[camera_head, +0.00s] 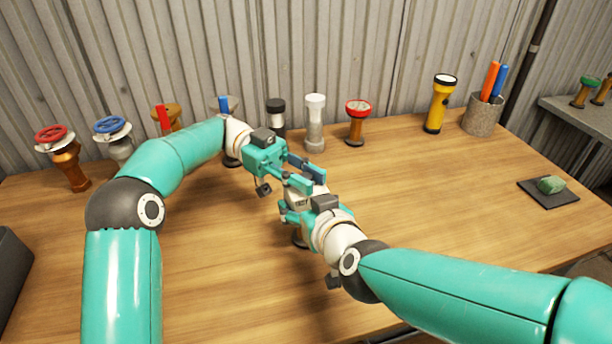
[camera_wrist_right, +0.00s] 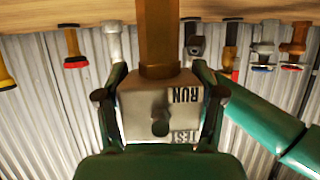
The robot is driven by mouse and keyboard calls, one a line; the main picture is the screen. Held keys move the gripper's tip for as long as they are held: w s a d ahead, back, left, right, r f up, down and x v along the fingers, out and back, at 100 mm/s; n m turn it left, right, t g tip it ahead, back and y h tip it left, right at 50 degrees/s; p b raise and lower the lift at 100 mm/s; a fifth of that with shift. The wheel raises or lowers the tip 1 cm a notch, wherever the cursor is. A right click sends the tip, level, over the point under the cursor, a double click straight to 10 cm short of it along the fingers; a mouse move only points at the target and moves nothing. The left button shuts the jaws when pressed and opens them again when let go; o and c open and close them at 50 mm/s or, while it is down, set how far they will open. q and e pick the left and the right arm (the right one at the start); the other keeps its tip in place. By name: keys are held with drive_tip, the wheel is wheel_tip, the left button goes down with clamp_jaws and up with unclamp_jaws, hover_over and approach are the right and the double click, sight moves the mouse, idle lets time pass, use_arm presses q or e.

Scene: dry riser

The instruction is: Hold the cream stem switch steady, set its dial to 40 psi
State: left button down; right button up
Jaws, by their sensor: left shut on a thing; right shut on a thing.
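The cream stem switch (camera_head: 301,198) stands on the table, mostly hidden between my two grippers in the head view. In the right wrist view, which looks upside down, its pale housing (camera_wrist_right: 150,100) carries RUN and TEST labels and sits on a brown stem (camera_wrist_right: 159,35). My right gripper (camera_wrist_right: 160,103) is shut on the housing, one finger at each side. My left gripper (camera_head: 306,176) is shut at the top of the switch, from the left and behind. The fingers hide the part it grips. The dial and its reading are not visible.
Several valves and flashlights stand along the back, including a red-topped valve (camera_head: 357,121), a white flashlight (camera_head: 315,125) and a yellow flashlight (camera_head: 439,104). A pen cup (camera_head: 481,117) stands back right, and a dark pad (camera_head: 561,198) lies at the right edge. The right-middle table is clear.

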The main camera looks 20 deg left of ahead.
use_arm(q)
drive_tip(key=shift+f, duration=0.1)
drive_tip(key=c, duration=1)
unclamp_jaws()
drive_tip(key=shift+o, duration=0.2)
drive_tip(key=shift+n+t, duration=0.3)
drive_tip(key=shift+t, duration=0.2)
drive_tip(key=n+t, duration=0.1)
drive_tip(key=t, duration=0.1)
drive_tip(key=n+t+h, duration=0.1)
drive_tip(key=n+t, duration=0.1)
drive_tip(key=t, duration=0.1)
drive_tip(key=shift+s+r, duration=0.1)
drive_tip(key=shift+r, duration=0.1)
drive_tip(key=n+t+y, duration=0.1)
drive_tip(key=n+t, duration=0.2)
drive_tip(key=t, duration=0.2)
drive_tip(key=n+t+y, duration=0.1)
drive_tip(key=n+t, duration=0.3)
drive_tip(key=t, duration=0.1)
drive_tip(key=v, duration=1.2)
drive_tip(key=shift+s+n+t+y, duration=0.15)
drive_tip(key=shift+n+t+y, duration=0.15)
drive_tip(key=shift+t, duration=0.1)
drive_tip(key=shift+d, duration=0.1)
